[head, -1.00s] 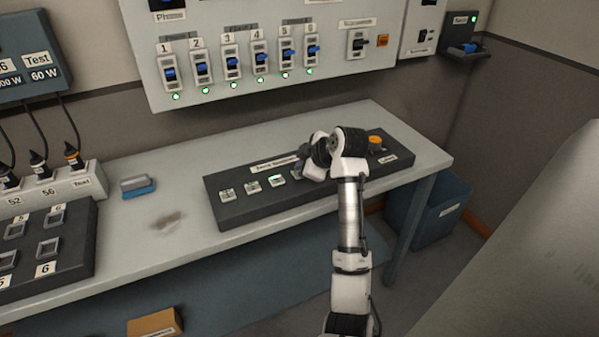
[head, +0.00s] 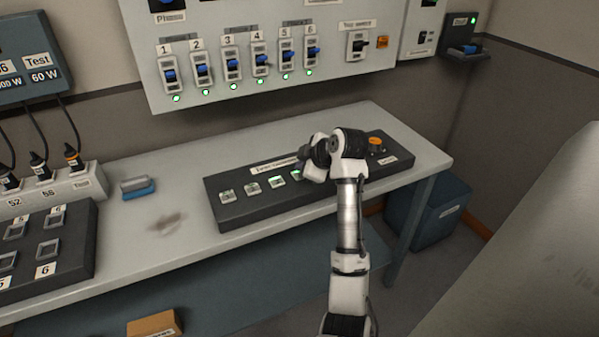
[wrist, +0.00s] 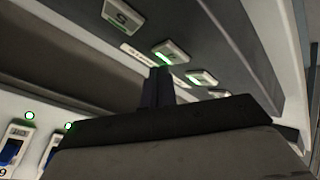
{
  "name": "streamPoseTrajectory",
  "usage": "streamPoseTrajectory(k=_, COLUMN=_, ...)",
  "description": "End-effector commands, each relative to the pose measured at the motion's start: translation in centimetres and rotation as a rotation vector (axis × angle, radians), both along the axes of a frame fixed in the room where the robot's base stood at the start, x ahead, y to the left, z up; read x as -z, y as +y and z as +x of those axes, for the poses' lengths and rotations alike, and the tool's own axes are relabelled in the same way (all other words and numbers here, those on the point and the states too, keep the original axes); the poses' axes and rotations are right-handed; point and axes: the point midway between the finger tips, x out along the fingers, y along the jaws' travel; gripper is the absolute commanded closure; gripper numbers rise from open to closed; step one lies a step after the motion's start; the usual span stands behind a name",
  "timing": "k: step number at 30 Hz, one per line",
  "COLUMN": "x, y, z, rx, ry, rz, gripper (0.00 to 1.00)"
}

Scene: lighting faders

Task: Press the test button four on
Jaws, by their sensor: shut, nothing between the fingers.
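A dark button console (head: 240,213) lies on the bench, with a row of square test buttons. The fourth button from the left (head: 297,175) glows green beside my gripper (head: 303,165), partly hidden by it. The third button (head: 277,181) is also lit green. In the wrist view my gripper's dark fingers (wrist: 158,72) are shut and empty, pointing at a green-lit button (wrist: 170,52), likely the fourth. I cannot tell whether they touch it.
An orange knob (head: 375,143) is at the console's right end. A fader panel (head: 210,100) with green lamps hangs on the wall behind. A blue eraser-like block (head: 138,187) and a socket strip (head: 75,183) are at left. The bench front-left of the console is clear.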

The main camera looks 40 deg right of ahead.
Motion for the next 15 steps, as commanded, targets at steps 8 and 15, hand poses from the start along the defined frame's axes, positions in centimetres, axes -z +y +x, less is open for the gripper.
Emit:
streamPoseTrajectory(k=8, x=-0.2, y=0.0, z=0.0, rx=-0.001, ry=0.0, rz=-0.001, gripper=1.0)
streamPoseTrajectory(k=15, x=-2.2, y=0.1, z=0.1, rx=-0.002, ry=0.001, rz=-0.001, gripper=1.0)
